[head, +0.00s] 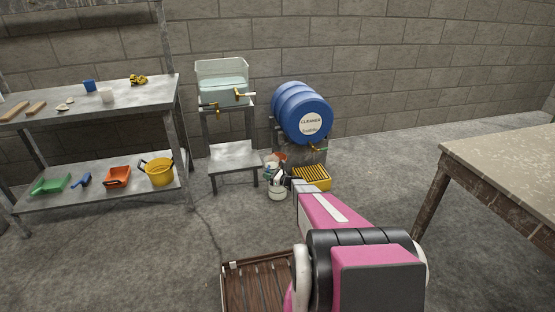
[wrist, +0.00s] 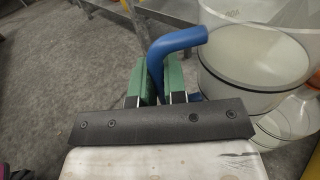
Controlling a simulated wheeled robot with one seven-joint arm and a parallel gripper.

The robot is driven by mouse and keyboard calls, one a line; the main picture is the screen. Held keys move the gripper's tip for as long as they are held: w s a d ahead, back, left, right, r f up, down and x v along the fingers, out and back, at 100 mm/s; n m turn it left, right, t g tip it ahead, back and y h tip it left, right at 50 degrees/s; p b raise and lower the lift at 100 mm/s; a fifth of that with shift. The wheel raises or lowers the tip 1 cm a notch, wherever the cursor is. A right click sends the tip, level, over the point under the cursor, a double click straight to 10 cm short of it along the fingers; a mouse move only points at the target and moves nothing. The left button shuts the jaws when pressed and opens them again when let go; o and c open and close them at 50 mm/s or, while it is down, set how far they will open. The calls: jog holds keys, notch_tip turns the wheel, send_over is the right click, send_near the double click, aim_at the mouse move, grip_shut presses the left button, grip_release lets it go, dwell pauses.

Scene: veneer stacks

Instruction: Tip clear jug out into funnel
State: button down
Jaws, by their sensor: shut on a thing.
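My gripper (wrist: 160,82) has green fingers shut on the blue handle (wrist: 182,40) of the clear jug (wrist: 225,75). The jug is at the right of the wrist view, with pale content in its lower part; I cannot tell its exact tilt. An orange see-through rim, seemingly the funnel (wrist: 306,92), shows at the right edge beside the jug. A clear container with pale content (wrist: 285,122) shows below it. In the head view my gripper (head: 275,172) is small and partly hidden by my arm, with an orange patch and a whitish container (head: 277,192) close by.
A blue drum (head: 300,112) lies on a stand behind, above a yellow grated tray (head: 312,178). A clear tank (head: 222,80) stands on a metal stand with a low step (head: 232,157). Shelving (head: 80,105) is at left, a table (head: 505,165) at right, a wooden slatted thing (head: 255,285) in front.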

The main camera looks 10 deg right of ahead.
notch_tip(320, 180, down, 6)
jog(key=w, duration=0.2)
jog(key=shift+w+f, duration=0.25)
jog(key=shift+w, duration=0.05)
jog(key=shift+r, duration=0.15)
